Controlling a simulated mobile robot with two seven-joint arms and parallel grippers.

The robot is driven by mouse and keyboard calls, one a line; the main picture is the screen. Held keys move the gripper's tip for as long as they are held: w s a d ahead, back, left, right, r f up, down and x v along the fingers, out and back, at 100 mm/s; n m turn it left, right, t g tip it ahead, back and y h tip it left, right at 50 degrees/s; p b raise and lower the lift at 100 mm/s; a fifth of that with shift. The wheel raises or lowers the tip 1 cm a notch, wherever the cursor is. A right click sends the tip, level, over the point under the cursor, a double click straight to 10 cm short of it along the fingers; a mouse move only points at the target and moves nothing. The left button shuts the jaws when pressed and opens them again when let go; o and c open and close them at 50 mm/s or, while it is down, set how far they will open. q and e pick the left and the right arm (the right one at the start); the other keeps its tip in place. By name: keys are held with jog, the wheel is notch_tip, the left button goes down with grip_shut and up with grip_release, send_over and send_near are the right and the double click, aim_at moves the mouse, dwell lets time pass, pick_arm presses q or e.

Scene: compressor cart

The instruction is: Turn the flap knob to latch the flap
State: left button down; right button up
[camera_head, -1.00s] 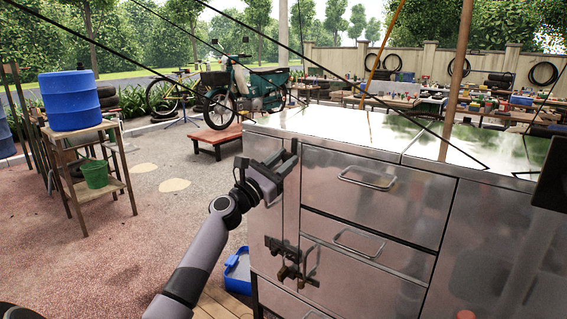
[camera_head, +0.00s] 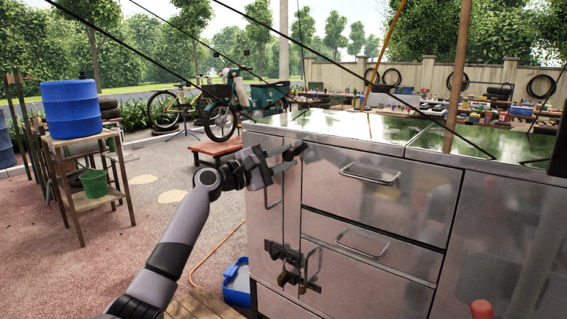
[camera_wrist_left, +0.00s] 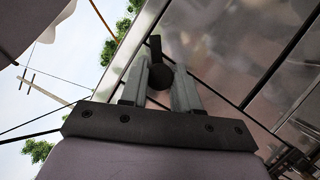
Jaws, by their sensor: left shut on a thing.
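The flap knob (camera_wrist_left: 160,76) is a small dark round knob with a short bar in the wrist view. It sits between the two grey fingers of my left gripper (camera_wrist_left: 163,84), which is shut on it. In the head view my left gripper (camera_head: 284,163) is at the upper front left corner of the metal cart, just below its top edge. A dark piece of the knob (camera_head: 299,148) shows past the fingers there; the rest is hidden. The flap's outline is hard to tell from the steel panels. My right gripper is not in view.
The steel cart (camera_head: 450,200) has drawers with wire handles (camera_head: 370,174). A dark latch (camera_head: 288,266) is low on its left front. A blue tray (camera_head: 237,283) lies on the ground left of it. A blue barrel (camera_head: 72,108) on a wooden stand is far left.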

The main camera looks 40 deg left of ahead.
pick_arm(q)
jog(key=m+g, duration=0.1)
jog(key=m, duration=0.3)
jog(key=shift+r+m+g+p, duration=0.1)
jog(key=shift+m+g+p, duration=0.2)
jog(key=shift+g+p, duration=0.1)
jog(key=shift+m+g+p, duration=0.3)
jog(key=shift+m, duration=1.1)
jog(key=shift+g, duration=0.3)
jog(key=c, duration=0.8)
grip_release()
